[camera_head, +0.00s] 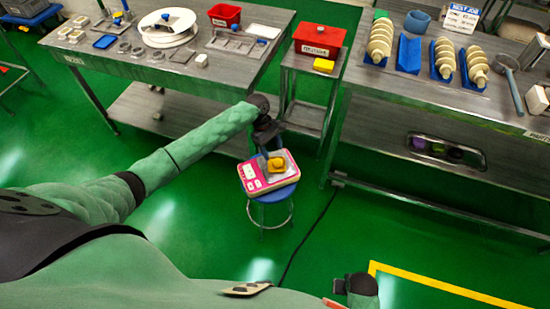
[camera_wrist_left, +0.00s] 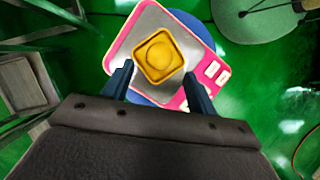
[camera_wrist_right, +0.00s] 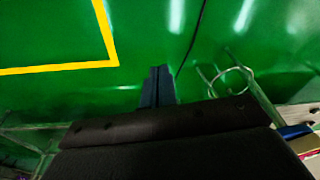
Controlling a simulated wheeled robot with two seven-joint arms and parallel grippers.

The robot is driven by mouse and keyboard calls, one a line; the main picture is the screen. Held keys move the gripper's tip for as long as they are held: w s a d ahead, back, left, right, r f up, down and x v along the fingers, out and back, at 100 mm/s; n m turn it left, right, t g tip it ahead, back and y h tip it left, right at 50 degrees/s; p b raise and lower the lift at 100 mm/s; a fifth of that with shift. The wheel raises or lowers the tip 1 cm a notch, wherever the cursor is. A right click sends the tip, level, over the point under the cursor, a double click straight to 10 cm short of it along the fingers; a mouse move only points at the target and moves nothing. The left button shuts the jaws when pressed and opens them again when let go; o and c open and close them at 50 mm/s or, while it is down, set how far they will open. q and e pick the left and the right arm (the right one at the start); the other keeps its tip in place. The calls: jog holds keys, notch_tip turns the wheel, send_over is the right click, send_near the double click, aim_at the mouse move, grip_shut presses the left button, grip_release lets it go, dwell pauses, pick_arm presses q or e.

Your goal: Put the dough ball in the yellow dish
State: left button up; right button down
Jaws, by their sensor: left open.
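The yellow dish (camera_head: 285,168) sits on the silver plate of a pink scale (camera_head: 290,179). In the left wrist view the dish (camera_wrist_left: 140,47) shows a rounded yellow form in its middle, perhaps the dough ball (camera_wrist_left: 160,58); its colour nearly matches the dish, so I cannot be sure. My left gripper (camera_wrist_left: 160,85) is open above the near edge of the scale, its fingers apart with nothing between them, and the dish lies ahead of the tips. My right gripper (camera_wrist_right: 157,72) is shut and empty, away from the scale, over the green floor.
The scale rests on a blue round stool (camera_head: 270,194). Steel benches with tools stand left and right. A tray (camera_head: 417,143) with dark round items lies on the right bench's shelf.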

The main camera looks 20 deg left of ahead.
pick_arm(q)
jog(key=s+v, duration=0.1)
jog(key=v, duration=0.5)
jog(key=s+d+f+m, duration=0.1)
jog(key=s+d+f, duration=0.1)
jog(key=s+d+f+m, duration=0.2)
jog(key=s+f, duration=0.1)
jog(key=s+d+f+m, duration=0.1)
jog(key=s+d+f, duration=0.1)
jog(key=s, duration=0.1)
jog(key=shift+d+f+t+b, duration=0.2)
jog(key=shift+f+t+b, duration=0.05)
jog(key=shift+t+b, duration=0.15)
jog(key=s+d+f+m+t+y, duration=0.15)
jog(key=s+f+m, duration=0.25)
jog(key=s, duration=0.6)
jog(key=s+d+f+m+t, duration=0.1)
jog(key=s+d+f+m, duration=0.25)
jog(key=s, duration=0.55)
jog(key=s+a+f+m+y, duration=0.1)
jog(key=s+a+m, duration=0.2)
jog(key=s, duration=0.8)
jog(key=shift+a+y, duration=0.25)
jog(key=shift+y, duration=0.1)
pick_arm(e)
jog(key=r, duration=0.4)
jog(key=shift+w+a+r, duration=0.25)
jog(key=shift+w, duration=0.15)
